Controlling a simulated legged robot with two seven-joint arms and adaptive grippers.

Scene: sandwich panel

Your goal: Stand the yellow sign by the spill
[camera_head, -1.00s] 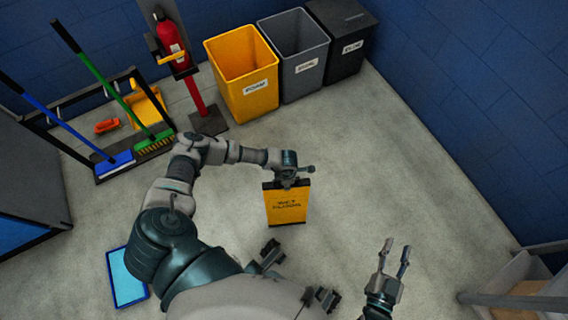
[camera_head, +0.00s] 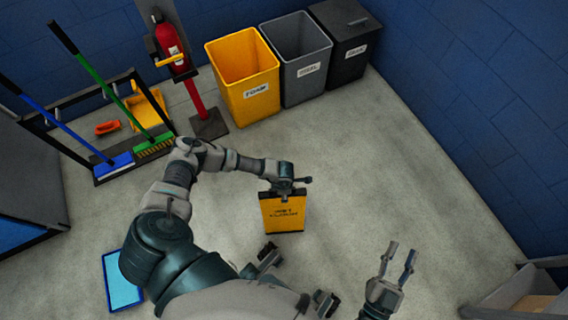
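The yellow sign (camera_head: 283,215) with dark lettering is in the middle of the view, roughly upright. My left gripper (camera_head: 284,192) is at the sign's dark top edge and appears shut on it; its fingers are largely hidden by the wrist. I cannot tell whether the sign's bottom touches the floor. My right gripper (camera_head: 397,262) is at the lower right, open and empty, apart from the sign. A light blue flat patch with a dark border (camera_head: 123,280) lies at the lower left, partly behind my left arm. I cannot tell whether it is the spill.
Yellow (camera_head: 246,85), grey (camera_head: 299,62) and black (camera_head: 346,45) bins stand along the back wall. A red extinguisher (camera_head: 170,45) on a stand and a broom rack (camera_head: 105,170) are at the left. A crate (camera_head: 520,293) is at the lower right.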

